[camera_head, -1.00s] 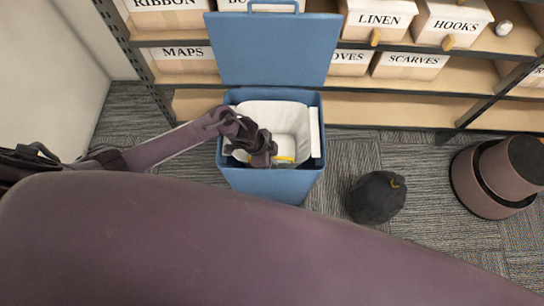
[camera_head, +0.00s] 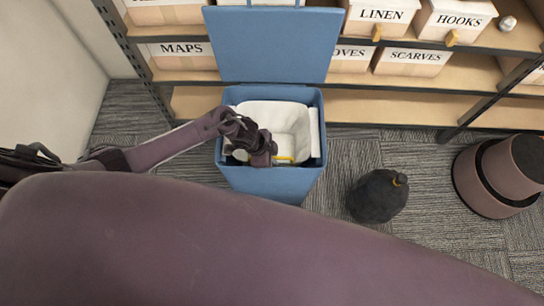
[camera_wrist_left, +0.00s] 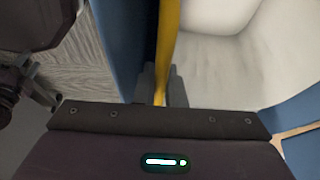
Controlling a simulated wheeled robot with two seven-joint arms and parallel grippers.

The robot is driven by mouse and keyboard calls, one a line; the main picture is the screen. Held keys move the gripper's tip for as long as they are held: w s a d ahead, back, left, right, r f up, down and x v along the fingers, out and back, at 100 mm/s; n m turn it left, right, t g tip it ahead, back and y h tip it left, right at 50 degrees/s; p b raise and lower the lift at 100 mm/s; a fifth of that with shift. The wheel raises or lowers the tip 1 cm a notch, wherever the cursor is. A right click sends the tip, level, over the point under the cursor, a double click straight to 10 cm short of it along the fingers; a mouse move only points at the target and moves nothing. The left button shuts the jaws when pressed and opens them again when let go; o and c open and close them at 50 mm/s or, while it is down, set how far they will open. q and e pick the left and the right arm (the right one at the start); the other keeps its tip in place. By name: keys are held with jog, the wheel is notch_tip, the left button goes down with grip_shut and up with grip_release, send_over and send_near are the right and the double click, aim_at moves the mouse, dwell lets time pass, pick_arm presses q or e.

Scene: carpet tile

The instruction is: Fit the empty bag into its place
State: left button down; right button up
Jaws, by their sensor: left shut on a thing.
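The empty white bag (camera_head: 285,122) sits inside the blue bin (camera_head: 265,182), spread open, with its edge near the rim. The bin's lid (camera_head: 270,48) stands open at the back. My left gripper (camera_head: 268,158) is at the bin's front rim, shut on the bag's yellow drawstring band. In the left wrist view the yellow band (camera_wrist_left: 168,50) runs down between the fingers, with the white bag (camera_wrist_left: 225,70) to its right and the blue bin wall (camera_wrist_left: 122,40) to its left. The gripper and forearm hide the bag's front left part. My right gripper is out of view.
A tied black bag (camera_head: 378,196) stands on the carpet right of the bin. A shelf (camera_head: 400,105) with labelled boxes runs along the back. A wall is at the left. Carpet is clear between bin and black bag.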

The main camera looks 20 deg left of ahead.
pick_arm(q)
jog(key=c, duration=1.4)
grip_release()
jog(key=shift+c, duration=0.2)
